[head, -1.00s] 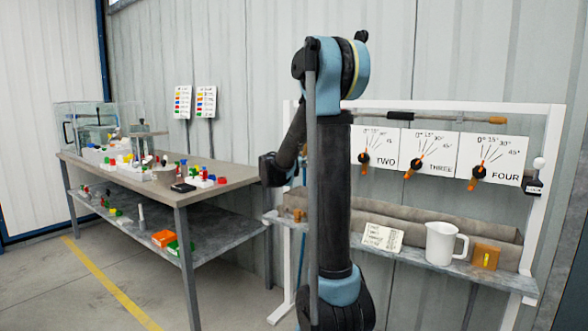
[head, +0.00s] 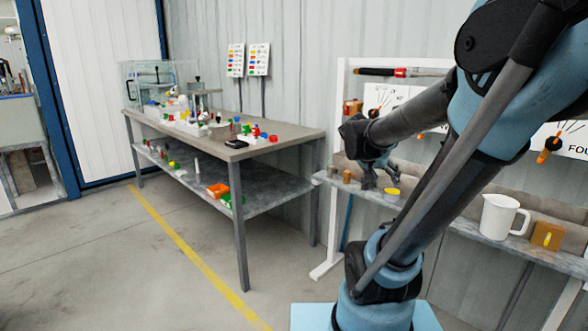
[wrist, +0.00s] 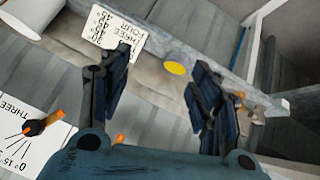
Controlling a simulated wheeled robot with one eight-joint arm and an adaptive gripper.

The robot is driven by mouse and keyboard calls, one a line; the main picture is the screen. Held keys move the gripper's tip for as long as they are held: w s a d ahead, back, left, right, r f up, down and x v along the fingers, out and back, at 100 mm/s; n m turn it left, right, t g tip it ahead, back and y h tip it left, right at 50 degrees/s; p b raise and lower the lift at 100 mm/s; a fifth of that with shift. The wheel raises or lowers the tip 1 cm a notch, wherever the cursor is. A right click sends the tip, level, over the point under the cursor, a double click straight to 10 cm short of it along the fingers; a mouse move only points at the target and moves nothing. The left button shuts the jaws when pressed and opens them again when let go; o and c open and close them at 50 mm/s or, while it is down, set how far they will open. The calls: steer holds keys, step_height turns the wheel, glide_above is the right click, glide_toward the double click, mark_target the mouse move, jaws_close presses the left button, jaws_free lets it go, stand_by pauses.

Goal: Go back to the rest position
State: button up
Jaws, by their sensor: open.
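My gripper (head: 374,178) hangs from my bent arm in front of the shelf (head: 470,232) of the white-framed dial stand. In the wrist view my gripper (wrist: 162,78) has its two dark fingers spread wide, with nothing between them. A yellow round piece (wrist: 175,68) shows in the gap beyond the fingers, apart from them; in the head view it is the yellow disc (head: 391,191) just right of the gripper. A printed card (wrist: 113,30) lies near the left finger in the wrist view. My arm hides part of the dial panels in the head view.
A white pitcher (head: 500,217) and a wooden block (head: 547,236) stand on the shelf's right part. A dial panel (wrist: 28,128) shows at the wrist view's lower left. A workbench (head: 280,150) with many small coloured parts stands left. Floor (head: 110,270) in front is clear.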

steer(key=s+a+f+n+g+y, duration=0.1)
steer(key=s+a+f+n+y, duration=0.2)
steer(key=s, duration=0.6)
steer(key=s+a+f+n+g+y, duration=0.1)
steer(key=s+a+f+n+y, duration=0.2)
steer(key=s+a+f, duration=0.5)
steer(key=shift+s+f+n+g+y, duration=0.3)
steer(key=shift+s+f+g+y, duration=0.1)
steer(key=shift+s+f, duration=0.15)
steer(key=shift+w+f, duration=0.15)
steer(key=shift+w, duration=0.3)
